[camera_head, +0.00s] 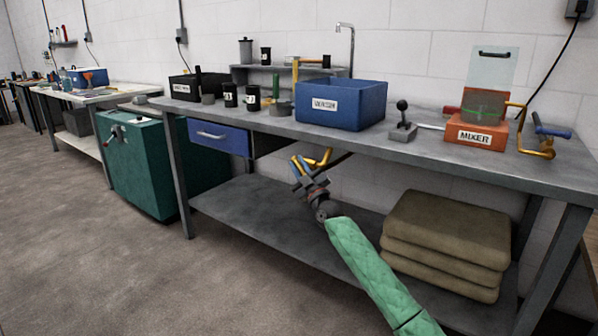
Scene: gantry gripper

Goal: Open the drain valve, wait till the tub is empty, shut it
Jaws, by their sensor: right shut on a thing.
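The blue tub (368,112) with a white label stands on the metal bench, below the tall tap. Its inside shows only in part, and I cannot tell how much liquid is in it. A yellow lever (325,156), which looks like the drain valve's handle, sits below the bench top under the tub. My right gripper (300,167), with blue fingertips, is shut on the yellow lever, its arm in a green sleeve reaching up from the lower right. The valve body is hidden, and I cannot tell how far it is turned. My left gripper is not in view.
Folded brown cloths (445,245) lie on the lower shelf, whose left part is clear. A green cabinet (150,170) stands at the left.

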